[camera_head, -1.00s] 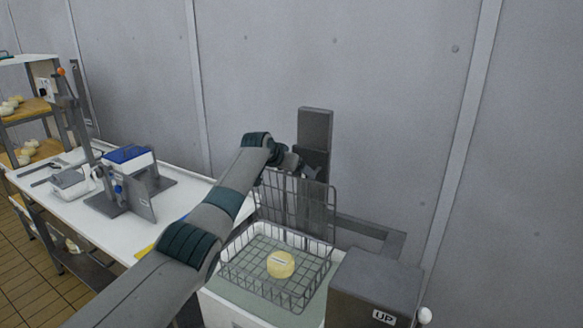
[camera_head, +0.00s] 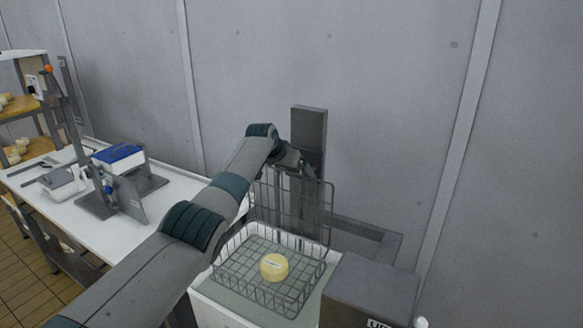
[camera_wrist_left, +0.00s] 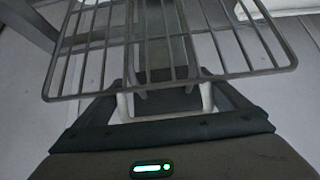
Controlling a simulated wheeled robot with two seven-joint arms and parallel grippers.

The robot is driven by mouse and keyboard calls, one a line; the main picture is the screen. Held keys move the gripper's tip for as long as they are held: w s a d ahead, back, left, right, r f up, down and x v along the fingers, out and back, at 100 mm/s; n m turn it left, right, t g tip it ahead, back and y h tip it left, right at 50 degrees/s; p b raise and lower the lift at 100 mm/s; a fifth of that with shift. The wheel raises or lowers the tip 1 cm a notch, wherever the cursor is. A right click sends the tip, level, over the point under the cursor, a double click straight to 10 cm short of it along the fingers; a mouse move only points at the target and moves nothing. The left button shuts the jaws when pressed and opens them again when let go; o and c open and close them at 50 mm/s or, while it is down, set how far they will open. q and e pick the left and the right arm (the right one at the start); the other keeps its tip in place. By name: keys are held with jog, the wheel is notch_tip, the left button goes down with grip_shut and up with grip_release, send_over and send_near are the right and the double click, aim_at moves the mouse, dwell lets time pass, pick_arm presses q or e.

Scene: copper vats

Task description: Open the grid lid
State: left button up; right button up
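The grid lid (camera_head: 292,208) is a grey wire grid standing roughly upright at the back edge of the wire basket (camera_head: 232,262). One round yellow cheese (camera_head: 274,267) with a pale label lies in the basket. My left gripper (camera_head: 306,170) is near the top of the lid, in front of a grey upright post; its fingers are small and partly hidden there. My right gripper is out of view.
The grey post (camera_head: 309,140) stands behind the basket against the wall. A steel box (camera_head: 370,290) stands right of the basket. The white table (camera_head: 75,210) at left carries a blue-topped container (camera_head: 118,155) and a press. Shelves with cheeses are at far left.

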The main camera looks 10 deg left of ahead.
pick_arm(q)
jog(key=shift+w+d+r, duration=0.1)
jog(key=shift+w, duration=0.2)
jog(key=shift+s+a+r, duration=0.1)
jog(key=shift+a+r, duration=0.1)
jog(key=shift+r, duration=0.15)
jog(key=b+v, duration=0.6)
jog(key=v, duration=1.1)
jog(key=shift+s, duration=0.25)
jog(key=shift+f, duration=0.1)
